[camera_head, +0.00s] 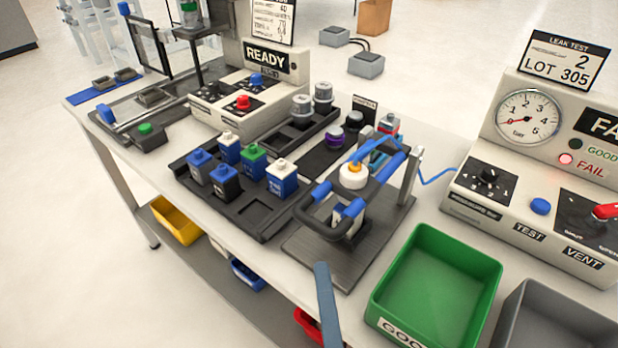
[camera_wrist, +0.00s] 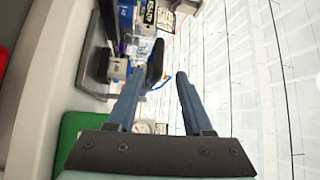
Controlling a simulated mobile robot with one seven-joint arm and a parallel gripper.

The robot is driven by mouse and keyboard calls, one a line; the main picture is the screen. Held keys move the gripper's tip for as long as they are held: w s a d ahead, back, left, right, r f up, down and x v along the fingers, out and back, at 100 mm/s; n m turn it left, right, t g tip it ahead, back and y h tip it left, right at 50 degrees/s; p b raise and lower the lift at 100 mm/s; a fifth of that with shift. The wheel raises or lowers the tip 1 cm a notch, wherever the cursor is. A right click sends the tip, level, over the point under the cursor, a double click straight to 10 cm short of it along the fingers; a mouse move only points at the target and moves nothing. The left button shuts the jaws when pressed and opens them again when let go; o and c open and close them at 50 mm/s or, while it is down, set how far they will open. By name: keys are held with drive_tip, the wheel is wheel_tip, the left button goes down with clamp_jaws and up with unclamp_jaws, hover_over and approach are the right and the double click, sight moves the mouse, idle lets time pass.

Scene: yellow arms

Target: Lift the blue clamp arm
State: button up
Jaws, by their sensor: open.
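The blue clamp arm (camera_head: 386,168) sits on a grey clamp stand (camera_head: 315,252). Its dark curved handle bar (camera_head: 318,222) faces the near side, low over the stand. A white round pad (camera_head: 353,176) with an orange top sits under the arm, above a small white block. One blue-grey finger of my gripper (camera_head: 326,300) shows near the stand's front edge, below the handle. In the wrist view my gripper (camera_wrist: 158,84) is open. A dark rounded piece (camera_wrist: 155,62), apparently the handle bar, shows near the fingertips; I cannot tell whether it lies between them.
A green bin (camera_head: 437,290) and a grey bin (camera_head: 560,315) stand right of the stand. The leak tester (camera_head: 545,150) is behind them. A dark tray (camera_head: 258,212) of several small bottles lies to the left. Blue tubing (camera_head: 438,180) runs between stand and tester.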

sight(313, 217)
drive_tip(key=p+x, duration=0.5)
drive_tip(key=x, duration=0.6)
drive_tip(key=shift+w+p, duration=0.2)
drive_tip(key=shift+p, duration=0.2)
drive_tip(key=shift+w+a, duration=0.1)
drive_tip(key=shift+w, duration=0.6)
clamp_jaws()
drive_tip(key=shift+r, duration=0.1)
